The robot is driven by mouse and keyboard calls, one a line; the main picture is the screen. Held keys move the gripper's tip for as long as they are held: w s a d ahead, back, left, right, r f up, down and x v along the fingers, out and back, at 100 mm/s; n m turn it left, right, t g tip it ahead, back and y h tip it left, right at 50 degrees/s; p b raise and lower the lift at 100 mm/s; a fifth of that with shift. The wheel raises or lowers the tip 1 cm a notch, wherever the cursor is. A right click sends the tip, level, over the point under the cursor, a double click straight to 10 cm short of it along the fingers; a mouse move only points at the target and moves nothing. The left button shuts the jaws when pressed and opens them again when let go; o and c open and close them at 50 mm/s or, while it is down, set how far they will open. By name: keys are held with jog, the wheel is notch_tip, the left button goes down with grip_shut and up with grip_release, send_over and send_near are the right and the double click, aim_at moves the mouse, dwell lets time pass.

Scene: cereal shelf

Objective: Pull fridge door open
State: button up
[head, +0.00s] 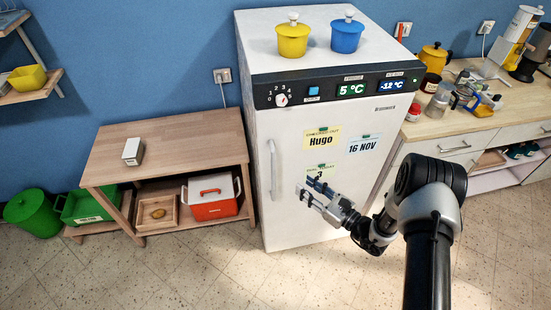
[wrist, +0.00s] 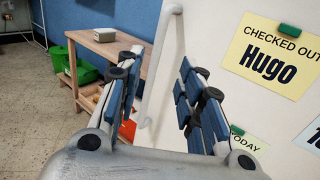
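The white fridge (head: 350,215) stands against the blue wall with its door shut. Its vertical white handle (head: 273,170) is on the door's left side. The handle also shows in the wrist view (wrist: 160,65), upright beyond and between my fingers. My gripper (head: 305,190) is in front of the door, to the right of the handle in the head view. Its blue-padded fingers (wrist: 160,85) are spread apart with nothing between them near the camera. I see no contact with the handle.
A wooden table (head: 170,145) with a red and white cooler (head: 212,197) beneath stands left of the fridge. A counter (head: 470,120) with jars and a kettle stands right. Paper notes are on the door. The floor in front is clear.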

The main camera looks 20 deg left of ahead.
aim_at(273, 162)
jog(key=b+x, duration=0.1)
jog(key=x, duration=1.4)
jog(key=shift+w+a+b, duration=0.1)
jog(key=shift+a+b, duration=0.25)
jog(key=shift+b, duration=0.05)
grip_shut()
